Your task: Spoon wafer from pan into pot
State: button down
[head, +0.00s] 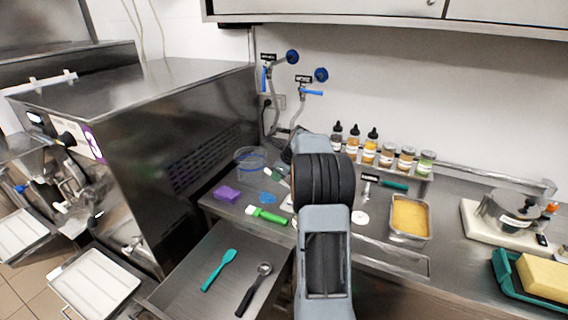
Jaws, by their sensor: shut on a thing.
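A rectangular metal pan (427,232) with tan-yellow contents (409,215), perhaps the wafer, sits on the steel counter right of my arm. A round steel pot (490,213) with a label stands on a pale board or scale at the far right. A spoon with a black handle (246,301) lies on the lower steel shelf at the front, beside a teal spatula (219,270). My arm rises through the middle of the view. My gripper's fingers are hidden behind my own arm, so what they hold does not show.
Several bottles and jars (388,155) stand on a rack along the wall. A clear container (250,158), a purple sponge (227,194) and a green-handled tool (268,216) lie left of my arm. A teal tray with a yellow block (546,276) is at the right edge. The freezer (180,140) bounds the left.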

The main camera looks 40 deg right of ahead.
jog(key=shift+w+a+f+g+p, duration=0.1)
jog(key=shift+w+g+p, duration=0.15)
jog(key=shift+p, duration=0.75)
jog(key=shift+w+a+f+g+h+p, duration=0.3)
jog(key=shift+g+h, duration=0.2)
jog(key=shift+g, duration=0.3)
jog(key=shift+w+a+f+g+h+p, duration=0.1)
jog(key=shift+w+f+g+h+p, duration=0.1)
jog(key=shift+w+f+g+h, duration=0.4)
jog(key=shift+s+r, duration=0.25)
jog(key=shift+d, duration=0.1)
